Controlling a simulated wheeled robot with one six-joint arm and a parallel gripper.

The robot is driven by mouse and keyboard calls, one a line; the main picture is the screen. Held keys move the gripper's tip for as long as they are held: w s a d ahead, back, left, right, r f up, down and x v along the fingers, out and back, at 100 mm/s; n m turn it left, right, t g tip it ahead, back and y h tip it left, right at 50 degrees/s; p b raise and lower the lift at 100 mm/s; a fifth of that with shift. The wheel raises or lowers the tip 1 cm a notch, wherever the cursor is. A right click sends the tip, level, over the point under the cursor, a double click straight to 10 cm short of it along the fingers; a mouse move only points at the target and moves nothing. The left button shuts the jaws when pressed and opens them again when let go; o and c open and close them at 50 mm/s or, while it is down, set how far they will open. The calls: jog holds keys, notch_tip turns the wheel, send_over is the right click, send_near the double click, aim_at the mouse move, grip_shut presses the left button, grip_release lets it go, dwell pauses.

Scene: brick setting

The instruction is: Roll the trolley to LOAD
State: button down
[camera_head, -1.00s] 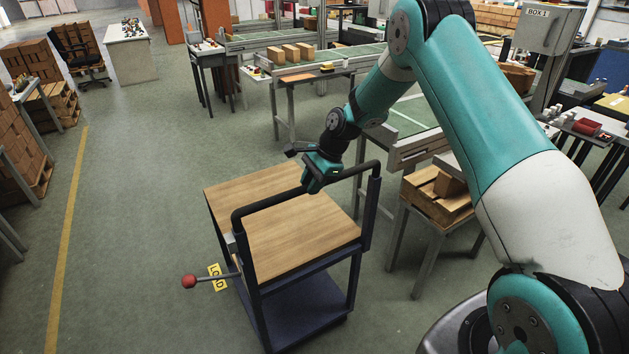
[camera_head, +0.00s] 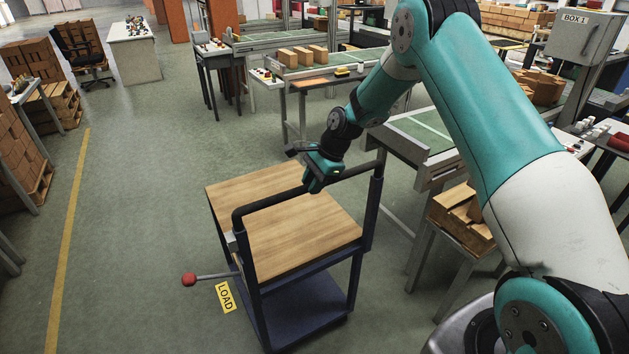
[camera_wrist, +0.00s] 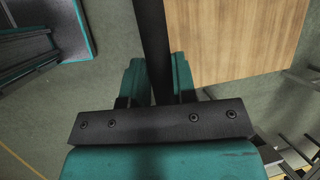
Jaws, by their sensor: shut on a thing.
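The trolley (camera_head: 285,232) has a wooden top, a dark blue frame with a lower shelf, and a black push handle. My gripper (camera_head: 316,188) is shut on the trolley's handle near its middle. In the wrist view my gripper (camera_wrist: 158,85) has the dark handle bar (camera_wrist: 152,45) between its fingers, with the wooden top (camera_wrist: 235,40) beyond. A lever with a red knob (camera_head: 189,279) sticks out from the trolley's left side.
A conveyor (camera_head: 425,140) and a stand with bricks (camera_head: 465,215) are to the right of the trolley. Brick pallets (camera_head: 50,105), an office chair (camera_head: 85,60) and a white table (camera_head: 133,55) stand far left. The floor left of the trolley is clear, with a yellow line (camera_head: 70,230).

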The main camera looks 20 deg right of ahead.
jog(key=shift+w+d+r, duration=0.15)
jog(key=shift+w+r, duration=0.05)
jog(key=shift+w, duration=0.15)
jog(key=c, duration=1)
grip_release()
jog(key=shift+w, duration=0.1)
jog(key=shift+o, duration=0.4)
jog(key=shift+f, duration=0.1)
jog(key=shift+s, duration=0.2)
jog(key=b+v, duration=0.3)
jog(key=v, duration=1.4)
jog(key=shift+d, duration=0.1)
